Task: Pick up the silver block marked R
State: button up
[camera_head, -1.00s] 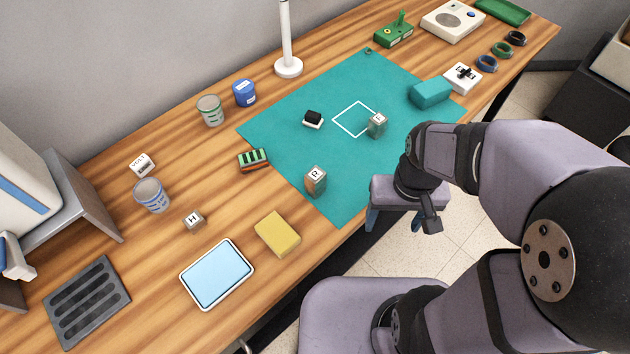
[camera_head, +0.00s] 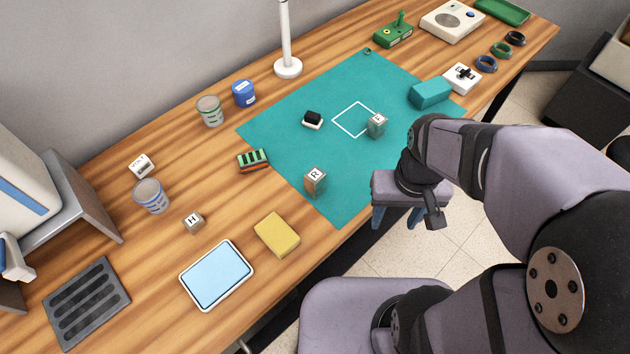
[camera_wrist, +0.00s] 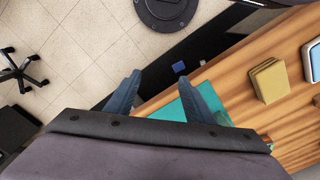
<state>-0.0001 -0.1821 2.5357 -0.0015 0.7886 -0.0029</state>
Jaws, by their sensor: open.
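The silver block marked R (camera_head: 315,182) stands upright on the teal mat (camera_head: 285,160) near its front edge, its letter on the top face. My gripper (camera_head: 397,222) is open and empty, to the right of the R block and off the table's front edge. In the wrist view my gripper (camera_wrist: 160,95) has its two blue fingers spread apart over the floor and the table edge. The R block cannot be made out in the wrist view.
Another silver block (camera_head: 376,125) stands by the white square outline, and a block marked H (camera_head: 193,221) lies left. A yellow sponge-like block (camera_head: 277,235), striped block (camera_head: 252,160) and teal box (camera_head: 430,93) are nearby. The mat around the R block is mostly clear.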

notch_tip(320, 180, up, 4)
jog(key=n+t+h+p, duration=0.7)
jog(key=n+t+h, duration=0.25)
jog(key=n, duration=1.85)
send_near(308, 181)
jog(key=w+d+r, duration=0.3)
jog(key=d, duration=0.1)
jog(key=shift+t+y, duration=0.35)
jog(key=shift+t, duration=0.1)
jog(key=f, duration=0.4)
jog(key=shift+a+f, duration=0.3)
jog(key=shift+f, duration=0.35)
jog(key=shift+w+d+f, duration=0.15)
jog(key=shift+w+d, duration=0.3)
jog(key=shift+w+d+f, duration=0.25)
jog(key=shift+w, duration=0.1)
